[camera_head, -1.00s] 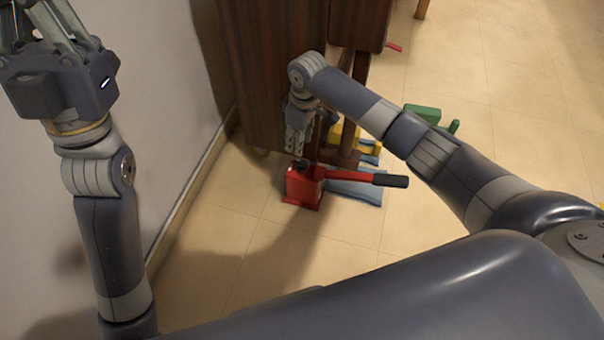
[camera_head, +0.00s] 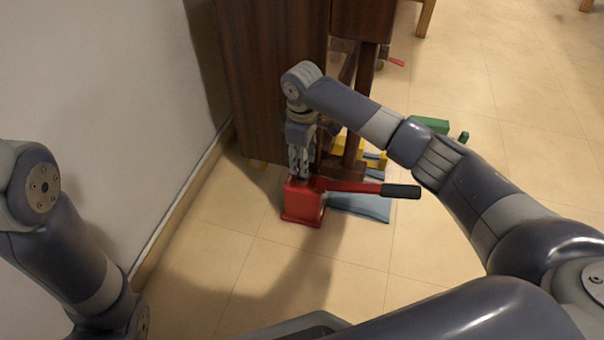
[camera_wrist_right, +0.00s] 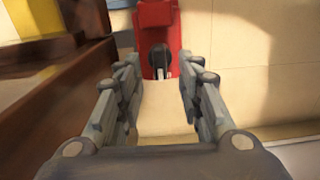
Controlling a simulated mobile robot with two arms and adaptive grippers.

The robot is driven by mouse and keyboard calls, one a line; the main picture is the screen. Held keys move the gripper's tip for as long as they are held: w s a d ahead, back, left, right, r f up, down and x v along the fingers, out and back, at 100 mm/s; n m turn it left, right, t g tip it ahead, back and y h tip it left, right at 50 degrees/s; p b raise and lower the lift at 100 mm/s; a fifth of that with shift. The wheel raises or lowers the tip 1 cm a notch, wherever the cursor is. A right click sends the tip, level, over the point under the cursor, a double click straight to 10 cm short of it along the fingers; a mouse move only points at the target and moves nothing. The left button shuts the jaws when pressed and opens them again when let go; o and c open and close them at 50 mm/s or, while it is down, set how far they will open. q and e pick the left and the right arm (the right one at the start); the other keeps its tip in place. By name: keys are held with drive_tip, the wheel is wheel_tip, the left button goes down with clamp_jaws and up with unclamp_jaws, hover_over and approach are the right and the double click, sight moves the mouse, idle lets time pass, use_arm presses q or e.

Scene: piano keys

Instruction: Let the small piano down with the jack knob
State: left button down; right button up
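The dark brown wooden piano (camera_head: 262,75) stands against the wall. A red jack (camera_head: 302,205) stands on the floor by its near end, with its lever and black handle grip (camera_head: 401,191) pointing right. My right gripper (camera_head: 299,174) points down just above the red jack. In the right wrist view the fingers are apart and empty, with the red jack (camera_wrist_right: 155,16) ahead and its dark round knob (camera_wrist_right: 160,58) between the fingertips. Contact with the knob cannot be told. The piano's brown wood (camera_wrist_right: 60,110) is close to the left finger. My left gripper is out of view.
A yellow object (camera_head: 371,158) and a green one (camera_head: 430,125) stand on the floor beyond the red jack. A blue-grey flat piece (camera_head: 360,206) lies beside the jack. The wall (camera_head: 110,120) is close on the left. The tiled floor (camera_head: 545,150) at right is clear.

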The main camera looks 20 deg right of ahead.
drive_tip(key=shift+f+b, duration=1)
drive_tip(key=shift+f, duration=0.9)
clamp_jaws()
